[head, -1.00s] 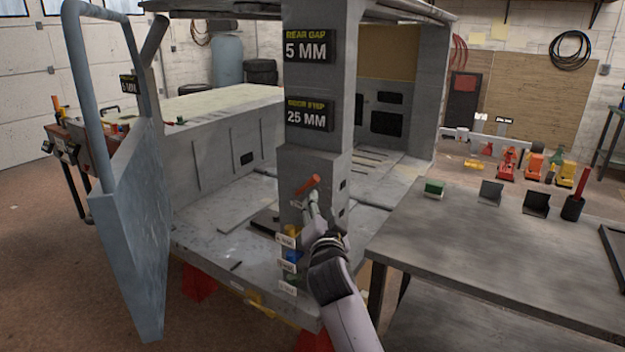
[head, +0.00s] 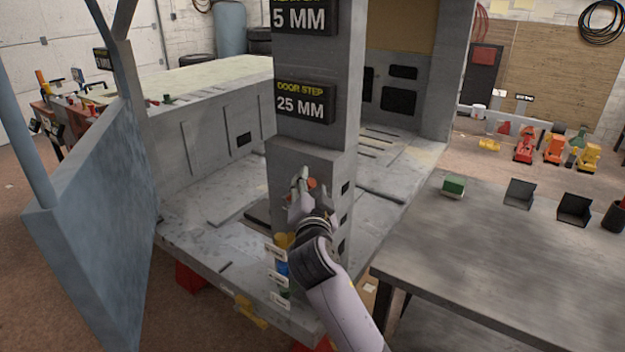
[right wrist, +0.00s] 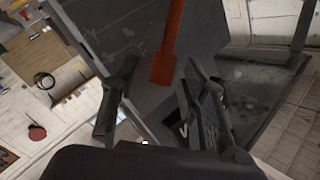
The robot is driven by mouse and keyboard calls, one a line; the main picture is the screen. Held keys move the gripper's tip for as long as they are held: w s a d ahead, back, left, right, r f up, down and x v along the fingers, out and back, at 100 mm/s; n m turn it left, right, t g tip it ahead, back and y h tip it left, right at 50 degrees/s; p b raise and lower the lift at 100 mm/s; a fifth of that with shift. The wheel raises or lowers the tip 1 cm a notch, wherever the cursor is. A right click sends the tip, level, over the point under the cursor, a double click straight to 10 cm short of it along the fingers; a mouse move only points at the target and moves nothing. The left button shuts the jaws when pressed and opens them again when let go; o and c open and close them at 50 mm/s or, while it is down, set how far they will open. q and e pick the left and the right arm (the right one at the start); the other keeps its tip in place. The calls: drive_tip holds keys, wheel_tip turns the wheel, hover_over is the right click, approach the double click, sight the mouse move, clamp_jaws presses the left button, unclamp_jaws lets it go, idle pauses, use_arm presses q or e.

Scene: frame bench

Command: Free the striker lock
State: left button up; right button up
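An orange-red lever (head: 312,183), apparently the striker lock's handle, is on the face of the grey pillar (head: 300,150), below the "DOOR STEP 25 MM" sign. My right gripper (head: 301,182) is at the pillar in front of the lever and partly hides it. In the right wrist view the lever (right wrist: 167,55) comes down from the top, its end between the two spread fingers of the gripper (right wrist: 160,95). A gap shows on the left side; I cannot tell whether the right finger touches it. The striker itself is not clearly visible. My left gripper is out of view.
Yellow, blue (head: 281,268) and green tagged parts sit low on the pillar. A blue-grey door (head: 100,220) stands open at left. A grey table (head: 490,250) at right carries a green block (head: 453,186) and black holders (head: 520,193). The frame floor (head: 200,235) is mostly bare.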

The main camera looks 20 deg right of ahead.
drive_tip(key=shift+s+a+r, duration=0.1)
drive_tip(key=shift+c, duration=0.5)
clamp_jaws()
idle(0.4)
